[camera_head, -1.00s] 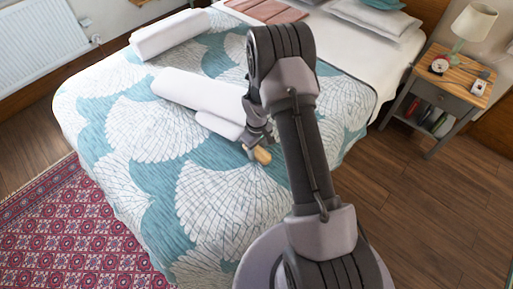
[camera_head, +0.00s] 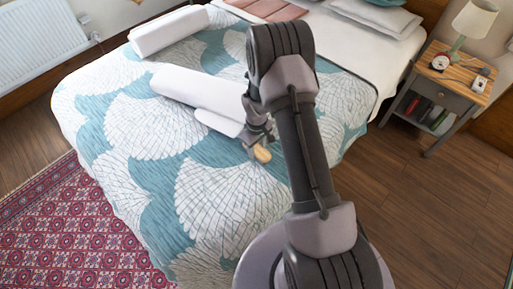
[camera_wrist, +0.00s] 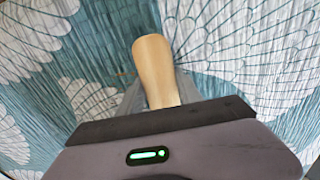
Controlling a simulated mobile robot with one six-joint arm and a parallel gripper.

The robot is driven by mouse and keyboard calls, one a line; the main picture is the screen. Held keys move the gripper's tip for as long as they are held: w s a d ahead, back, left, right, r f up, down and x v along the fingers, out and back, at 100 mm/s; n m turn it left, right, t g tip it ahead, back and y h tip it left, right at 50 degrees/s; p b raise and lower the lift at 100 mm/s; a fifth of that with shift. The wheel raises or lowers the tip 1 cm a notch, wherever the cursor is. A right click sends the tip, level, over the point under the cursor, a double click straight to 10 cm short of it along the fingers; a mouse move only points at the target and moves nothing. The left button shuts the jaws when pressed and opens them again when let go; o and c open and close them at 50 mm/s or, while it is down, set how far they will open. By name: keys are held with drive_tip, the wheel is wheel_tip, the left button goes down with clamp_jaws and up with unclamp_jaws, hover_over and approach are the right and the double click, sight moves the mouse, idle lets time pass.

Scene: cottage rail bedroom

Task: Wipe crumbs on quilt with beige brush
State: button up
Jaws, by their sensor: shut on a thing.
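The teal and white fan-patterned quilt (camera_head: 140,130) covers the bed, and it fills the background of the wrist view (camera_wrist: 235,45). The beige brush (camera_head: 262,154) is at my gripper, low over the quilt near the middle of the bed. In the wrist view the brush's pale wooden end (camera_wrist: 154,68) sticks out from between the fingers. My gripper (camera_wrist: 150,95) is shut on it. Whether the brush touches the quilt I cannot tell.
White rolled bedding (camera_head: 195,88) lies on the quilt just behind my gripper, and another white roll (camera_head: 168,32) lies at the far left. The quilt's left front is clear.

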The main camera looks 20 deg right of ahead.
drive_tip(key=shift+f+b, duration=0.55)
drive_tip(key=shift+f, duration=0.2)
